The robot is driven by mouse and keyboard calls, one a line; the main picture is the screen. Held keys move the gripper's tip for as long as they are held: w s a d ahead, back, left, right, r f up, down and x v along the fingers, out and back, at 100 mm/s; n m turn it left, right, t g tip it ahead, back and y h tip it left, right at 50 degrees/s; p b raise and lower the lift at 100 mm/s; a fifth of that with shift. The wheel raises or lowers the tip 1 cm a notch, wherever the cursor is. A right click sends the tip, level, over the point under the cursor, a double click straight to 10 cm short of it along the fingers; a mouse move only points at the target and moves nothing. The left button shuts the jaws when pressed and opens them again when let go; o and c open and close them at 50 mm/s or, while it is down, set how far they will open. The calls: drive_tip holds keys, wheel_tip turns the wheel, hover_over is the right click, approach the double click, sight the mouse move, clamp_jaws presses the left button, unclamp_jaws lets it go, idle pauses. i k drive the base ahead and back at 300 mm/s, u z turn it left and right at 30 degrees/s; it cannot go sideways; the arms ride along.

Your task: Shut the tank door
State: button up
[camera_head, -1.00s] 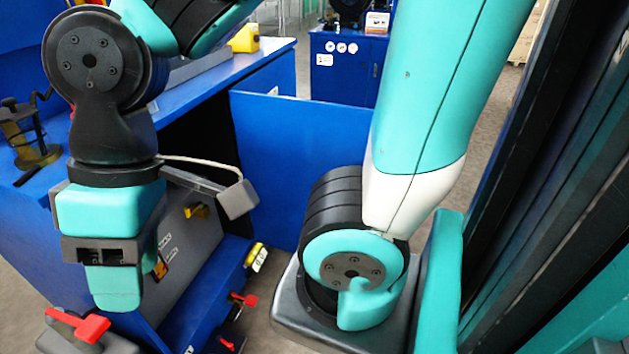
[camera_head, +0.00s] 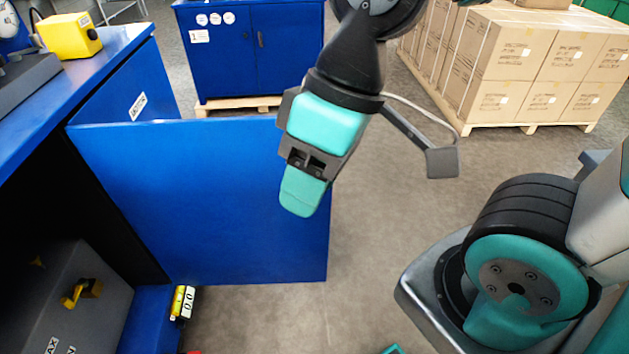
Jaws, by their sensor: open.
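The tank door (camera_head: 200,200) is a flat blue panel in the middle left of the head view. It stands swung out from the blue bench cabinet (camera_head: 85,95), hinged at its left side. The dark opening beside it shows a grey tank (camera_head: 75,300) with a yellow valve handle inside. My gripper (camera_head: 303,190) points down in front of the door's right part, near its free edge, and covers a piece of it. The jaws are open and empty. I cannot tell whether the gripper touches the door.
Pallets of cardboard boxes (camera_head: 530,70) stand at the back right. A blue two-door cabinet (camera_head: 250,45) on a pallet stands behind the door. A yellow device (camera_head: 68,36) sits on the bench top.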

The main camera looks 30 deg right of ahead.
sight(202, 195)
drive_tip(key=z, duration=1.4)
drive_tip(key=i, duration=3.55)
drive_tip(key=u, duration=4.5)
